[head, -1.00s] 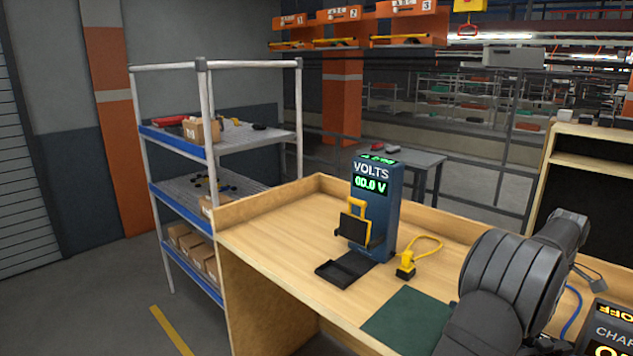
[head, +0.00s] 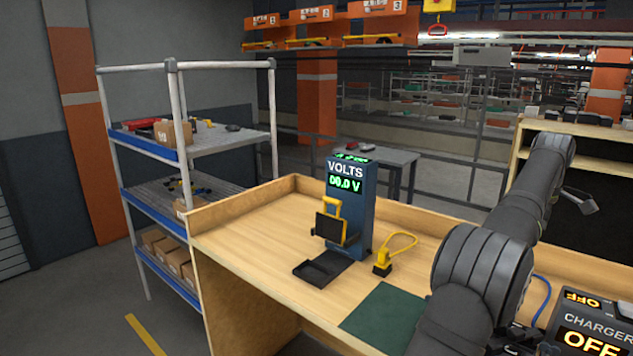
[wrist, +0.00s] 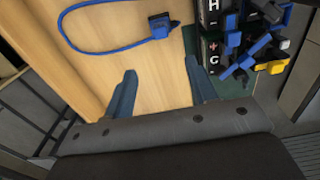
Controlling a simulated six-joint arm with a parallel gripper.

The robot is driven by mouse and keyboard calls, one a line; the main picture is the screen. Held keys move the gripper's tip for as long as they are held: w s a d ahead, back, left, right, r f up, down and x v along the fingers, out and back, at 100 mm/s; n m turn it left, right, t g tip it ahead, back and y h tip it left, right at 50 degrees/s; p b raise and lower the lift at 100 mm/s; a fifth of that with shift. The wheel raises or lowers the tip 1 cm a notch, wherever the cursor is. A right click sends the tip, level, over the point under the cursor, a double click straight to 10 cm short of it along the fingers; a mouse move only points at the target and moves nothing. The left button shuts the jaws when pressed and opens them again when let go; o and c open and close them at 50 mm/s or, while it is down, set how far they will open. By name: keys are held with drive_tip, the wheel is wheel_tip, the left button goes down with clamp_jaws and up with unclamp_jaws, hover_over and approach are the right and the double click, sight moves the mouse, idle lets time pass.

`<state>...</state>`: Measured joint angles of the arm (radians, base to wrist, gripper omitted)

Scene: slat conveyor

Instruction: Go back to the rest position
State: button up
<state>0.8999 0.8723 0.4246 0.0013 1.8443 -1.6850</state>
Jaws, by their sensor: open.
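My gripper (wrist: 162,88) shows in the wrist view with its two blue-grey fingers apart. Only the bare wooden bench top (wrist: 155,95) shows between them, and they hold nothing. In the head view my dark arm rises from the lower right, over the right part of the bench. There the fingers cannot be made out clearly.
A blue voltmeter (head: 350,210) reading 00.0 V stands on the bench, with a yellow plug (head: 382,262) beside it. A charger (head: 590,335) reading OFF is at lower right. The wrist view shows a blue plug (wrist: 160,25) on its cable. A shelf rack (head: 195,150) stands left.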

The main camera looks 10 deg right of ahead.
wheel_tip(320, 180, down, 16)
drive_tip(key=shift+f, duration=0.1)
wheel_tip(320, 180, up, 11)
drive_tip(key=shift+f, duration=0.15)
idle(0.6)
idle(1.1)
